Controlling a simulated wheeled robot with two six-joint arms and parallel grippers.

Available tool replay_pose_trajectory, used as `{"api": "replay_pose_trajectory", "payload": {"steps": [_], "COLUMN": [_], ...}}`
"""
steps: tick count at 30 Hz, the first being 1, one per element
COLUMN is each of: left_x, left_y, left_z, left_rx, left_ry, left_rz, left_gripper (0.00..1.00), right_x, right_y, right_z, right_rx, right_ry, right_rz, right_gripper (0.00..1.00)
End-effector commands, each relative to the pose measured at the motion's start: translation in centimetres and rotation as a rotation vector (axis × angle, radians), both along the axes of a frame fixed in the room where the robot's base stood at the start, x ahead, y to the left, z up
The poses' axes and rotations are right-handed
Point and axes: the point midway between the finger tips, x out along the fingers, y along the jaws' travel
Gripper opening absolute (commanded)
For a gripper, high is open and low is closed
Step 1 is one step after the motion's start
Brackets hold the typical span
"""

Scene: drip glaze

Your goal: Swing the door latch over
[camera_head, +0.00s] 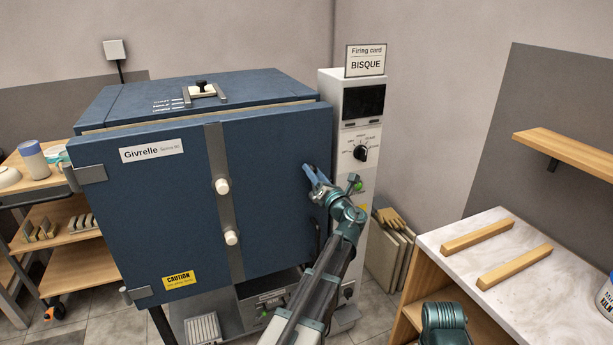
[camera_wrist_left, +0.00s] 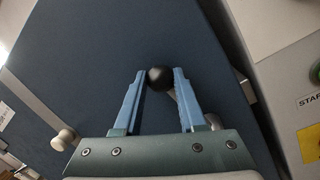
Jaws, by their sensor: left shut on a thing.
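The kiln's blue door (camera_head: 120,215) fills the middle of the head view and stands upright, with a grey vertical strap and two pale plugs. My left gripper (camera_head: 310,176) is at the door's right edge, in its upper half. In the left wrist view, the fingertips of my left gripper (camera_wrist_left: 159,80) are shut on a round black knob (camera_wrist_left: 159,75), which appears to be the latch's. Part of a grey metal bar shows behind the right finger. The rest of the latch is hidden by the gripper.
A white control column (camera_head: 362,130) with a dial stands close to the right of the door. A marble-topped bench (camera_head: 545,235) with two wooden bars is at the right. A wooden shelf cart (camera_head: 85,270) stands at the left.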

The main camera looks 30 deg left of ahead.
Motion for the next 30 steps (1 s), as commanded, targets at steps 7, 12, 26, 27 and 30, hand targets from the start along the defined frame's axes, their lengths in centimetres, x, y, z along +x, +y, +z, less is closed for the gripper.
{"api": "replay_pose_trajectory", "payload": {"steps": [7,12,26,27,30], "left_x": [1.1,1.4,1.5,1.5,1.5], "left_y": [-0.9,-1.2,-1.3,-1.3,-1.3], "left_z": [0.1,0.1,0.1,0.1,0.1], "left_rx": [0.069,0.093,0.105,0.105,0.105], "left_ry": [0.086,0.114,0.128,0.128,0.128], "left_rz": [-0.003,-0.003,-0.004,-0.004,-0.003], "left_gripper": [0.0,0.0,0.0,0.0,0.54], "right_x": [0.0,0.0,0.0,0.0,0.0], "right_y": [0.0,0.0,0.0,0.0,0.0], "right_z": [0.0,0.0,0.0,0.0,0.0], "right_rx": [0.0,0.0,0.0,0.0,0.0], "right_ry": [0.0,0.0,0.0,0.0,0.0], "right_rz": [0.0,0.0,0.0,0.0,0.0], "right_gripper": [0.5,0.5,0.5,0.5,0.5]}}
